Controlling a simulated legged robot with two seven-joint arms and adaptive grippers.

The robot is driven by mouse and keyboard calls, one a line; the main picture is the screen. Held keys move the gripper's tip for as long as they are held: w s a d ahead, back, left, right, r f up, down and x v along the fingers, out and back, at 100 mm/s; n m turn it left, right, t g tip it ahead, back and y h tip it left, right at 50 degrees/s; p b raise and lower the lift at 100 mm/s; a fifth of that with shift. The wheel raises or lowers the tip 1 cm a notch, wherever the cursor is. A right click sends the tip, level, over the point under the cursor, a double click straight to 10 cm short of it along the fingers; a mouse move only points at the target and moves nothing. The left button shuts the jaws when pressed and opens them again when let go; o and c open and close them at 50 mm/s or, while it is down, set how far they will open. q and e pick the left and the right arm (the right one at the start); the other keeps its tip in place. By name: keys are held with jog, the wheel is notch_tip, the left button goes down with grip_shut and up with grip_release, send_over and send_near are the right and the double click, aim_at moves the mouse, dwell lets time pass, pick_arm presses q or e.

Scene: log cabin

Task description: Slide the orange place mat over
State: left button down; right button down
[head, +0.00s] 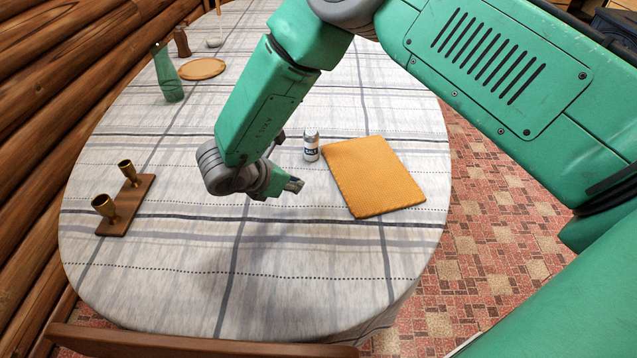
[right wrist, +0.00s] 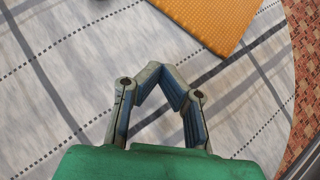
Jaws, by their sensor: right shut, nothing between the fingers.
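The orange place mat (head: 374,176) lies flat on the right part of the round table, near its edge. It also shows at the top of the right wrist view (right wrist: 212,22), partly cut off by the frame. My right gripper (head: 296,185) is shut and empty, to the left of the mat and apart from it. In the right wrist view its fingertips (right wrist: 162,70) meet over bare tablecloth, below the mat. My left gripper is not in view.
A small white shaker (head: 311,147) stands close to the mat's left edge. A wooden holder with two brass cups (head: 127,206) is at the left. A green bottle (head: 167,75) and a round orange-brown mat (head: 202,69) are farther back. The front tablecloth (head: 290,270) is clear.

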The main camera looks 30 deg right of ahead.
aim_at(335, 182)
jog(key=x, duration=0.3)
jog(key=shift+s+d+f, duration=0.15)
jog(key=shift+d, duration=0.35)
jog(key=x, duration=0.6)
jog(key=shift+w+a+f, duration=0.1)
jog(key=shift+w+f, duration=0.1)
jog(key=shift+f, duration=0.1)
jog(key=d, duration=0.3)
jog(key=shift+w+d+r+p, duration=0.1)
jog(key=shift+w+r+p, duration=0.1)
jog(key=shift+w+p, duration=0.15)
jog(key=shift+w+d+f, duration=0.1)
jog(key=shift+d, duration=0.45)
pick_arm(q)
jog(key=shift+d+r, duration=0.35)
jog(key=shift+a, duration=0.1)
pick_arm(e)
jog(key=shift+a, duration=0.1)
